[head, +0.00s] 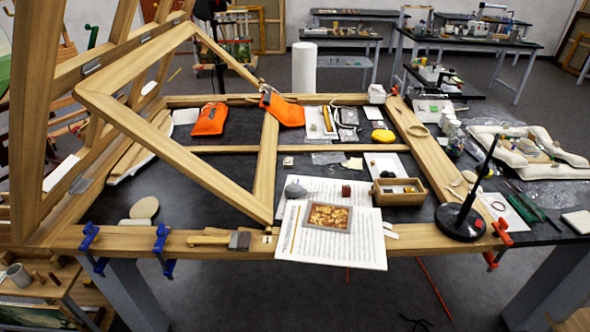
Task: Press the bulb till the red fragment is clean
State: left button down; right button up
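A small dark red block (346,190), which looks like the red fragment, sits on printed sheets near the table's front middle. At this size I cannot tell whether its surface is dusty or clean. A rounded grey object (295,190) lies to its left on the same sheets; it may be the bulb, but I cannot tell for sure. A grey-framed gilt piece (327,217) lies flat just in front of the red block. Neither of my grippers shows in the head view.
A wooden box (398,192) stands right of the red block. A black stand with an upright rod (461,221) is at the front right. A large wooden frame (180,150) leans over the table's left half. Blue clamps (162,240) grip the front edge.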

aim_at(293, 188)
jog(key=i+j+z, duration=0.3)
jog(key=i+j, duration=0.2)
jog(key=i+j+z, duration=0.3)
jog(key=i+j, duration=0.2)
jog(key=j, duration=0.15)
